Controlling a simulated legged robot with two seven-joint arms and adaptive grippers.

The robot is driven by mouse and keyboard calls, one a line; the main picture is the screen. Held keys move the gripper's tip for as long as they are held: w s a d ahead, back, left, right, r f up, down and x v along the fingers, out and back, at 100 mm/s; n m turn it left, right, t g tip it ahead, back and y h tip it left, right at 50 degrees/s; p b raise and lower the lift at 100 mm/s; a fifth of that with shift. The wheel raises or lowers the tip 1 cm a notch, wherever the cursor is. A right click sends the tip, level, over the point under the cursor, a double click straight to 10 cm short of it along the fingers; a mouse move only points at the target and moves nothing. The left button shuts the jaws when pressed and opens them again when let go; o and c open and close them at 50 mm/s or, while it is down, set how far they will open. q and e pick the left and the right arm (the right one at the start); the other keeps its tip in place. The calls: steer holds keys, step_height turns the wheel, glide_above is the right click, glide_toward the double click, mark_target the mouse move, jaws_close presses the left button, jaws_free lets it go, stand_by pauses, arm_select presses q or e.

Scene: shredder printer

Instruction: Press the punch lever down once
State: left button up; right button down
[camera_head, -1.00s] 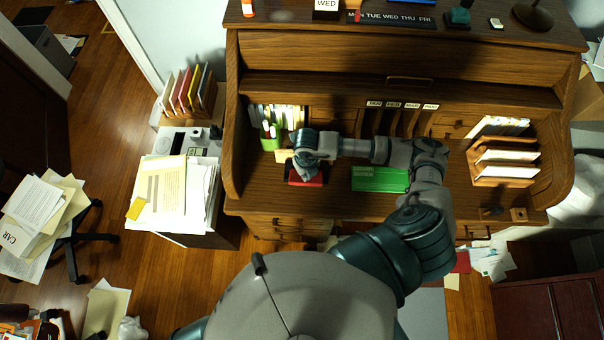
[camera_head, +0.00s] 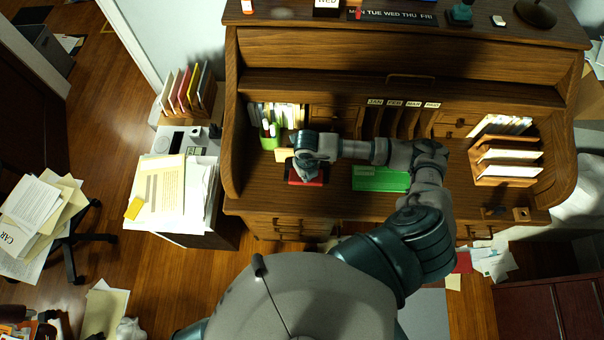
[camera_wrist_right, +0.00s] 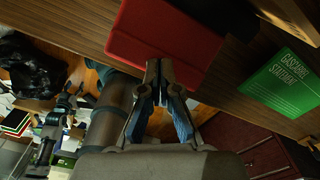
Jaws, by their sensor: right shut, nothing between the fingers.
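A red object (camera_head: 308,178), which looks like the punch, lies on the desk left of the green booklet. It shows larger as a red slab (camera_wrist_right: 165,38) at the top of the right wrist view. My right gripper (camera_head: 304,172) is over it in the head view, hiding part of it. In the right wrist view its fingertips (camera_wrist_right: 158,68) are together and empty at the red slab's near edge. I cannot tell whether they touch it. The lever cannot be made out separately. What looks like my left gripper (camera_wrist_right: 58,120) hangs low at the left of the wrist view, its jaws unclear.
The green booklet (camera_head: 380,179) lies right of the red object. A green pen cup (camera_head: 270,139) and a small tan block (camera_head: 284,155) stand close on the left. A file rack (camera_head: 508,160) stands at the right. Bare desktop lies between booklet and rack.

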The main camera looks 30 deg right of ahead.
steer(key=shift+f+b, duration=1.1)
steer(key=shift+f, duration=0.4)
steer(key=shift+r, duration=0.15)
step_height(320, 180, up, 8)
steer(key=p, duration=0.6)
